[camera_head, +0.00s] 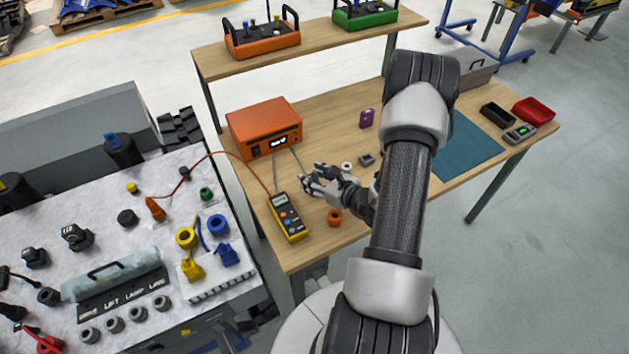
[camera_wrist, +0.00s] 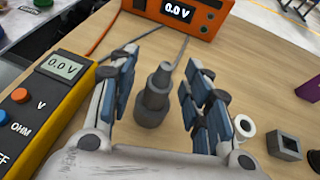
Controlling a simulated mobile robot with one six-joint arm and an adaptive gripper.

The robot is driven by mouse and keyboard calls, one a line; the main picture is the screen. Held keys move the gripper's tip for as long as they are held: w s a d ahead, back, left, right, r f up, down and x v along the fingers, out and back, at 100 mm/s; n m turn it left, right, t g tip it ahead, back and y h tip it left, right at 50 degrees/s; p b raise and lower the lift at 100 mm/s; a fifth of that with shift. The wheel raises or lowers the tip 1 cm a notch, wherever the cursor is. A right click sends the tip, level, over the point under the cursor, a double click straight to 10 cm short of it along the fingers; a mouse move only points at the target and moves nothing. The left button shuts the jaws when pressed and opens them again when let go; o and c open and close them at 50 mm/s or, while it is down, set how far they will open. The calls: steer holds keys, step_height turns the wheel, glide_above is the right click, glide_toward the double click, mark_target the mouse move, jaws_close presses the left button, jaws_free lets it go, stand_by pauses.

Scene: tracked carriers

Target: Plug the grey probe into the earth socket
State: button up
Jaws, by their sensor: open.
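The grey probe (camera_wrist: 154,98) stands between the two fingers of my gripper (camera_wrist: 162,90) in the wrist view, with its thin grey cable running off toward the orange box. The fingers are open with a gap on both sides of the probe. In the head view my gripper (camera_head: 310,180) is low over the wooden table, beside the yellow meter (camera_head: 288,217), and it hides the probe. On the white panel at the left, a green socket-like piece (camera_head: 207,193) stands near the blue one; I cannot read which socket is marked earth.
An orange box (camera_head: 264,127) reading 0.0 V stands behind my gripper. An orange probe (camera_head: 155,208) with an orange cable stands on the white panel. A grey-white ring (camera_wrist: 243,126) and a grey square block (camera_wrist: 284,145) lie right of my fingers. An orange ring (camera_head: 335,217) is nearby.

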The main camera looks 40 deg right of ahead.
steer(key=shift+c, duration=0.4)
jaws_close()
steer(key=shift+r, duration=0.15)
